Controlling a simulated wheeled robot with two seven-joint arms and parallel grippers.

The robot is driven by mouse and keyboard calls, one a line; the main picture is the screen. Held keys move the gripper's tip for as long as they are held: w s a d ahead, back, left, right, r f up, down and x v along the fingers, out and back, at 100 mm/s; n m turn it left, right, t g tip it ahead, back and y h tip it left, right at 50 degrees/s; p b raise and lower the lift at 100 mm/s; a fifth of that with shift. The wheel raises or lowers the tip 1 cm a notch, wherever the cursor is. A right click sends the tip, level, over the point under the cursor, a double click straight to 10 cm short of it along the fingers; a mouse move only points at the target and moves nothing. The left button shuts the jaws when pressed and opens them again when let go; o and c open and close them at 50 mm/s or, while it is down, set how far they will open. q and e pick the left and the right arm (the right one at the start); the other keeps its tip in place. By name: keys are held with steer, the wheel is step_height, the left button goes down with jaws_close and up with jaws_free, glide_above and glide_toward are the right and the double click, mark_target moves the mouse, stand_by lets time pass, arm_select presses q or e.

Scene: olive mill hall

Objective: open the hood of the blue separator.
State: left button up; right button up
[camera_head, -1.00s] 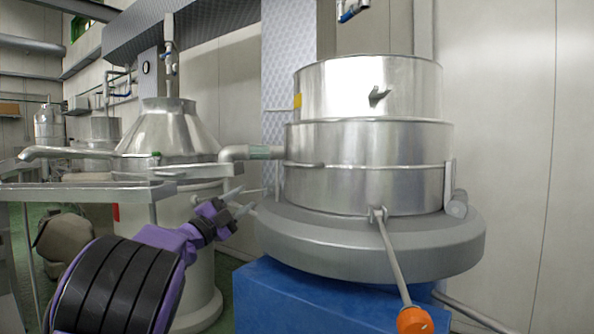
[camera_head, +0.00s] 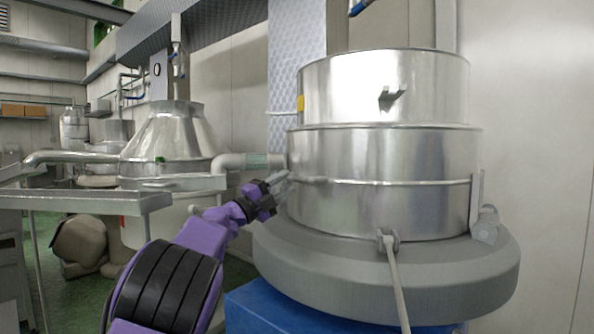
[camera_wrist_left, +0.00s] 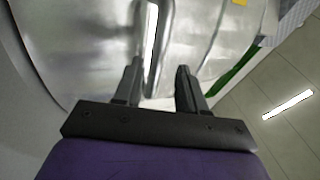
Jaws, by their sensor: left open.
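The separator's shiny metal hood (camera_head: 385,155) is a stepped drum and appears closed down on a wide grey ring (camera_head: 370,275) above a blue base (camera_head: 275,310). A short bar handle (camera_head: 312,180) sticks out at the hood's left side. My left gripper (camera_head: 281,183) is open beside that side, at the handle's height. In the left wrist view, my open jaws (camera_wrist_left: 158,82) have the bar handle (camera_wrist_left: 160,40) running between the two fingers. Whether either finger touches it I cannot tell. My right gripper is not in view.
A lever rod (camera_head: 397,280) hangs from a clamp at the hood's front, and a hinge-like bracket (camera_head: 482,215) sits at its right. A pipe (camera_head: 240,162) passes just behind my gripper. A metal trough (camera_head: 85,200) and a cone-topped tank (camera_head: 170,140) stand left.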

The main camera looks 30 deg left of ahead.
mark_target(293, 180)
arm_select(q)
steer(key=p+x, duration=0.1)
steer(key=x, duration=0.2)
steer(key=shift+w+a, duration=0.1)
steer(key=shift+w, duration=0.2)
steer(key=shift+w+d+r, duration=0.15)
steer(key=shift+w+d, duration=0.1)
steer(key=shift+w, duration=0.2)
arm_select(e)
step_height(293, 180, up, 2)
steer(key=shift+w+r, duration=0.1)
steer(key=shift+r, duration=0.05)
arm_select(q)
steer(key=shift+d, duration=0.1)
jaws_close()
